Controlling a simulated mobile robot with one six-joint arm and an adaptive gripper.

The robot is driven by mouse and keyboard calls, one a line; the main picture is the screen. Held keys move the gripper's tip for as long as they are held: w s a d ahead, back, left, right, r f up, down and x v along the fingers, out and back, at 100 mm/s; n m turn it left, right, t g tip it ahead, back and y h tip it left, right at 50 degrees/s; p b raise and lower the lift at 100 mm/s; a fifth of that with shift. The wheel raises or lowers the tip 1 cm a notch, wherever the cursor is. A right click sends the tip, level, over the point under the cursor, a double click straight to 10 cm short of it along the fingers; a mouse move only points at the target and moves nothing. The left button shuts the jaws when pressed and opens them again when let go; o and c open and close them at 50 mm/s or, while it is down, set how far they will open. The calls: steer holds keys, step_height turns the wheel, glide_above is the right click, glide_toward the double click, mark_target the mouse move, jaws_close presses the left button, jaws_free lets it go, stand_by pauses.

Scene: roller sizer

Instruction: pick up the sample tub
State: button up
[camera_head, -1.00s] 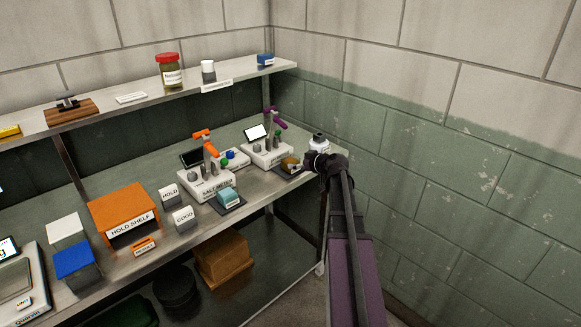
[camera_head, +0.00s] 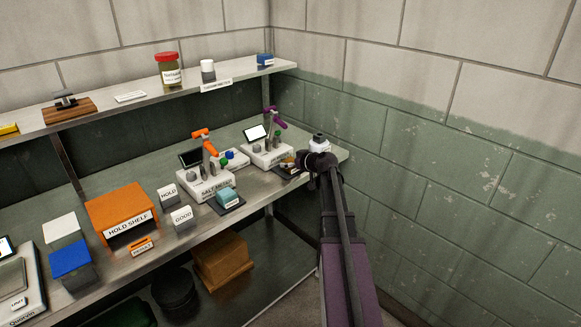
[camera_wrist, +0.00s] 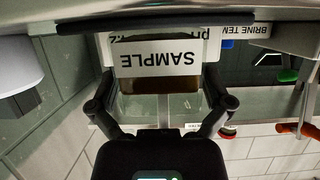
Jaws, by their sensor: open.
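The sample tub is a small brown tub (camera_head: 287,161) on a dark pad in front of the right-hand meter. My gripper's dark body partly hides it in the head view. In the wrist view, the tub (camera_wrist: 165,60) appears upside down, with a white label reading SAMPLE and brown contents or wall below it. My gripper (camera_wrist: 160,85) is open, with one finger on each side of the tub. No clear contact shows. In the head view, my gripper (camera_head: 305,161) is at the tub's right side.
A white bottle (camera_head: 319,143) stands close behind my gripper near the bench's right end. The right-hand meter (camera_head: 266,153) with a purple-handled probe is just behind the tub. The salt meter (camera_head: 205,182) and a teal block (camera_head: 227,196) are to the left. A wall bounds the right.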

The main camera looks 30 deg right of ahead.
steer(key=shift+c, duration=0.2)
steer(key=c, duration=1)
steer(key=shift+o, duration=0.2)
steer(key=shift+r, duration=0.15)
step_height(320, 180, up, 3)
steer(key=p, duration=0.3)
steer(key=shift+r+p, duration=0.15)
steer(key=shift+p, duration=0.15)
steer(key=shift+s+a+r, duration=0.1)
steer(key=shift+s+r, duration=0.1)
steer(key=shift+s, duration=0.1)
steer(key=s+a, duration=0.2)
steer(key=s, duration=0.5)
steer(key=s+a+r+p, duration=0.1)
steer(key=s+a, duration=0.2)
steer(key=s, duration=0.4)
steer(key=shift+s+a, duration=0.2)
steer(key=shift+a, duration=0.05)
